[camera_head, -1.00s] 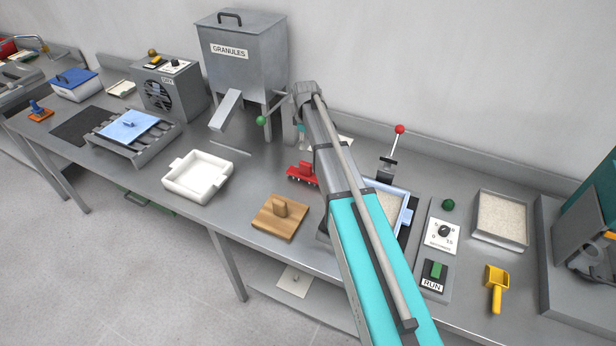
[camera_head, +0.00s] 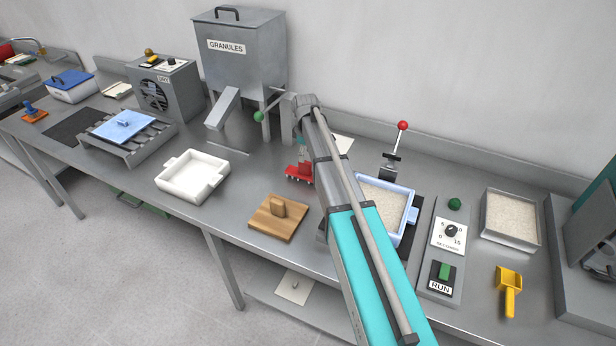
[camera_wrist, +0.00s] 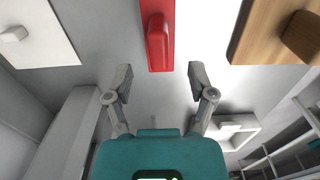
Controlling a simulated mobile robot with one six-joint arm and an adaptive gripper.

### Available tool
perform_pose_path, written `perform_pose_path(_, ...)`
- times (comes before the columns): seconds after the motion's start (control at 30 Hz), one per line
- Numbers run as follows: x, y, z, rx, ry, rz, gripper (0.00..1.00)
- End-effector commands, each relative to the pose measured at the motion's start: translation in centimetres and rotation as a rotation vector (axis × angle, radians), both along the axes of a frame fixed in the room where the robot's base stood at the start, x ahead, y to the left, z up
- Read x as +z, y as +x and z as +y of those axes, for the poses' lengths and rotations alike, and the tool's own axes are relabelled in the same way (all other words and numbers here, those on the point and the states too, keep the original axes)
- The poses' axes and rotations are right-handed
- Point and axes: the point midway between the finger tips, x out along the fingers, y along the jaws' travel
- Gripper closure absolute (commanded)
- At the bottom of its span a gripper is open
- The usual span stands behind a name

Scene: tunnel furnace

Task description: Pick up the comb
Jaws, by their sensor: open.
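The red comb (camera_head: 297,173) lies on the steel bench left of my arm, with its teeth toward the front. In the wrist view its red back and raised grip (camera_wrist: 158,42) show at the top, just beyond the fingertips and roughly centred between them. My gripper (camera_wrist: 160,80) is open and empty, with one finger on each side of the comb's line. In the head view my gripper (camera_head: 303,146) is just above and behind the comb, partly hidden by my arm.
A wooden board with a grip (camera_head: 278,220) lies in front of the comb. A white tray (camera_head: 192,177) is to the left, the granules hopper (camera_head: 240,60) behind. A blue-framed tray (camera_head: 388,193) stands right of my arm. A white plate with a knob (camera_wrist: 36,36) is nearby.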

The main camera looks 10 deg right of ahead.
Motion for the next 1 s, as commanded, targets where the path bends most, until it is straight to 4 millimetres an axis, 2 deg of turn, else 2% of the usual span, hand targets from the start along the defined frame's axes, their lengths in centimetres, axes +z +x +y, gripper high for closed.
perform_pose_path(0.53, -0.5, 0.0, 0.1, 0.001, 0.0, 0.0, 0.29)
perform_pose_path(1.0, -3.9, 0.2, 0.3, 0.002, 0.0, 0.0, 0.29)
